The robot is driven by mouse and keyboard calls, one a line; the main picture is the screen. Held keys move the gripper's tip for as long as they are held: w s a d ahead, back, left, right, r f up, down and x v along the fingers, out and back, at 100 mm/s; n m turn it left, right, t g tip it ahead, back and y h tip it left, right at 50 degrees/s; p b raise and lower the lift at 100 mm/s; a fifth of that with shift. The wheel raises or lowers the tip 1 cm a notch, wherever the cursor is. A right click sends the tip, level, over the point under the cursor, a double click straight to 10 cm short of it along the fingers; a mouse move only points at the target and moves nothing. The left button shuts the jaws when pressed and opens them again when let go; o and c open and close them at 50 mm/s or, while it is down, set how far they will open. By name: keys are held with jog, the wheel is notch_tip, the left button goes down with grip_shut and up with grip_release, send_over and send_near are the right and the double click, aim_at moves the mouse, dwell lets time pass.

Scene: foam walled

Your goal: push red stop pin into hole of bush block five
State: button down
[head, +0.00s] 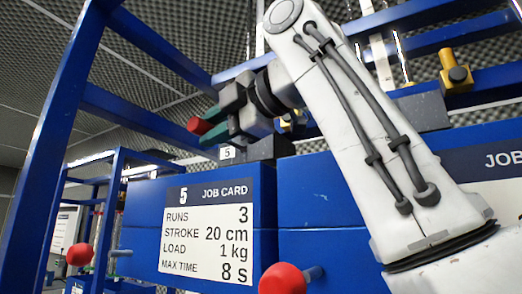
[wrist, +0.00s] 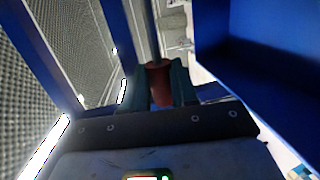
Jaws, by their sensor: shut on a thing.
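My gripper (head: 208,132) is shut on a red pin (head: 199,126), whose red end sticks out to the left between the green fingertips. In the wrist view the red pin (wrist: 158,78) sits between the teal fingers (wrist: 160,88). Just below the gripper, a grey block (head: 264,148) with a small "5" tag (head: 227,153) stands on top of the blue cabinet; I take it as bush block five. Its hole is not visible, and I cannot tell whether the pin touches the block.
A blue cabinet (head: 145,215) bears job card 5 (head: 206,230). Red-headed knobs (head: 80,254) (head: 283,279) stick out at the lower left and front. Blue frame posts (head: 60,120) and beams surround the gripper. A yellow fitting (head: 455,70) sits at upper right.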

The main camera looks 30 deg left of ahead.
jog(key=shift+w+d+r, duration=0.1)
jog(key=shift+w+d, duration=0.05)
jog(key=shift+w, duration=1.05)
jog(key=c, duration=0.8)
grip_release()
jog(key=shift+w, duration=0.1)
